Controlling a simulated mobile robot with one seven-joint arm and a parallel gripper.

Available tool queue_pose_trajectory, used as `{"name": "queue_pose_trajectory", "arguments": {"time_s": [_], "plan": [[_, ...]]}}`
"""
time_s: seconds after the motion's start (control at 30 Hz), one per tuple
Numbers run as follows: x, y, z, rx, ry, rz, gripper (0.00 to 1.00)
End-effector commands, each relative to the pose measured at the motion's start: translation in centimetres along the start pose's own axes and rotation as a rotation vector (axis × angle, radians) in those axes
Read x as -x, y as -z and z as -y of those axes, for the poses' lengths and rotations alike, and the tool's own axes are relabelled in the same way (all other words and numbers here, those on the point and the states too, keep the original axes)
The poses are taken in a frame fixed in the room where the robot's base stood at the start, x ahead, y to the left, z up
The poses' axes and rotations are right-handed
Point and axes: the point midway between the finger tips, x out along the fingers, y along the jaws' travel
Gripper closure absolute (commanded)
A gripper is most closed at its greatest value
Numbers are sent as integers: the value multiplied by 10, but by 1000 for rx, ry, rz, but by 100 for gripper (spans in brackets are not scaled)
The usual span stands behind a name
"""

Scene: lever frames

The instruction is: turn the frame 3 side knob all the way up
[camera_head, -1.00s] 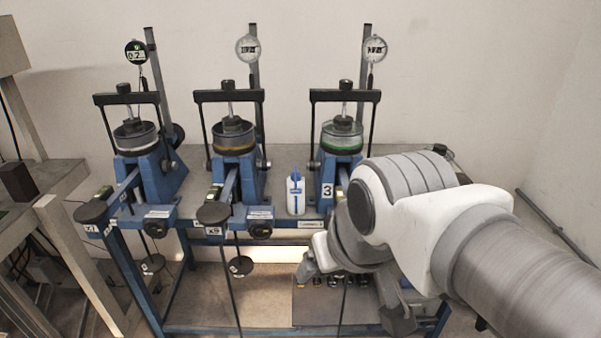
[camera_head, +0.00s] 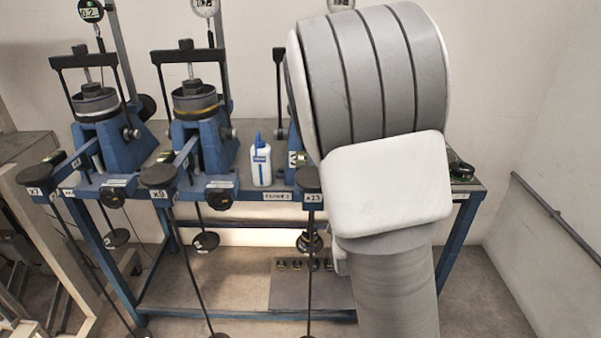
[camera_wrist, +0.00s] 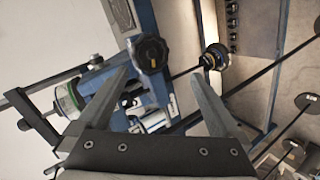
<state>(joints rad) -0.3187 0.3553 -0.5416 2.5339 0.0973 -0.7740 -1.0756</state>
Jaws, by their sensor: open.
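A black, scalloped knob (camera_wrist: 150,53), apparently the frame 3 side knob, is at the upper middle of the wrist view. My gripper (camera_wrist: 162,73) is open and empty, fingers spread wide. The knob appears between the fingertips, nearer the left one; I cannot tell the depth or any contact. The head view hides my gripper behind my arm.
A white and blue bottle (camera_head: 262,165) stands on the bench left of frame 3. Two other blue frames, with a silver cell (camera_head: 95,100) and a yellow-ringed cell (camera_head: 195,98), stand further left. Hanging weights (camera_wrist: 214,57) and rods are close by on the right in the wrist view.

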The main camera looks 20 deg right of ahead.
Motion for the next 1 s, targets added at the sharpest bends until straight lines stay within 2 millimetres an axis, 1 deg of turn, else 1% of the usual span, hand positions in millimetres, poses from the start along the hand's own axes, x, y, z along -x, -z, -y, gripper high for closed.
{"name": "queue_pose_trajectory", "arguments": {"time_s": [0.03,0.1,0.2,0.4,0.5,0.6,0.73,1.0], "plan": [[-12,-11,13,96,-42,8,0],[-22,-19,16,230,-115,10,0],[-31,-28,19,431,-219,10,0],[-34,-29,22,772,-397,1,0],[-32,-26,23,879,-456,-6,0],[-31,-24,24,938,-489,-10,0],[-33,-21,23,959,-507,-14,0],[-53,-17,19,953,-509,-15,0]]}}
